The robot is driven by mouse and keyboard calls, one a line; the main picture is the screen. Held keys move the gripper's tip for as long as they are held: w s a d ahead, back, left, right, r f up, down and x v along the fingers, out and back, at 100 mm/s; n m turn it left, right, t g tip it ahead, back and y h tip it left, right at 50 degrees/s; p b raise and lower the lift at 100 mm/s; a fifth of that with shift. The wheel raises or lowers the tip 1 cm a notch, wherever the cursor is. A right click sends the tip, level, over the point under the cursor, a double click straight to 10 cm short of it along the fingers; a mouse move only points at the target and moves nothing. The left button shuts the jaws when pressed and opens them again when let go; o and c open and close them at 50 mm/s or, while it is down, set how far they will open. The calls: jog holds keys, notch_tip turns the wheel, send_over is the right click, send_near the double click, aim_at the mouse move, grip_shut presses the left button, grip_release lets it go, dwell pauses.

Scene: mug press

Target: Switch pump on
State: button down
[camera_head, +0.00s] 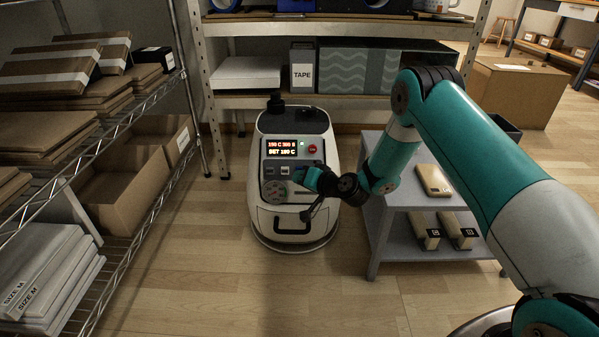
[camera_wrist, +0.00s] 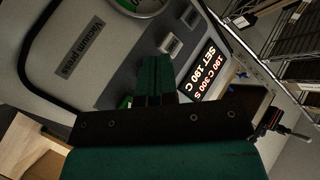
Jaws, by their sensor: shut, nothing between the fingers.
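The white vacuum press (camera_head: 290,215) stands on the floor with a dark control panel facing me. Its panel carries a red-lettered display (camera_head: 281,148), a red button (camera_head: 312,148), two small switches side by side and a round gauge (camera_head: 274,191). In the wrist view the two switches, one nearer (camera_wrist: 171,45) and one farther (camera_wrist: 192,18), sit between the gauge and the display (camera_wrist: 202,70). Their labels are too small to read. My gripper (camera_head: 300,174) is shut and empty, close in front of the panel near the switches. In the wrist view its fingertips (camera_wrist: 155,60) appear just beside the nearer switch; contact cannot be told.
A grey side table (camera_head: 405,200) with a tan item on top stands right of the press. A wire rack (camera_head: 130,150) with cardboard boxes is at the left. A metal shelf (camera_head: 350,103) is behind. The wooden floor (camera_head: 200,270) in front is clear.

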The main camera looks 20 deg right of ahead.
jog(key=shift+w+d+f, duration=0.1)
jog(key=shift+w+d, duration=0.05)
jog(key=shift+w, duration=0.3)
dwell(0.6)
jog(key=shift+s+a+r, duration=0.15)
jog(key=shift+s, duration=0.3)
jog(key=shift+s+a+r, duration=0.1)
jog(key=shift+s+a, duration=0.05)
jog(key=shift+s, duration=0.25)
jog(key=shift+s+p, duration=0.1)
jog(key=shift+p, duration=0.2)
jog(key=s, duration=0.1)
jog(key=s+a+r, duration=0.1)
jog(key=s, duration=0.3)
jog(key=shift+s+a+r+p, duration=0.2)
jog(key=shift+a+p, duration=0.2)
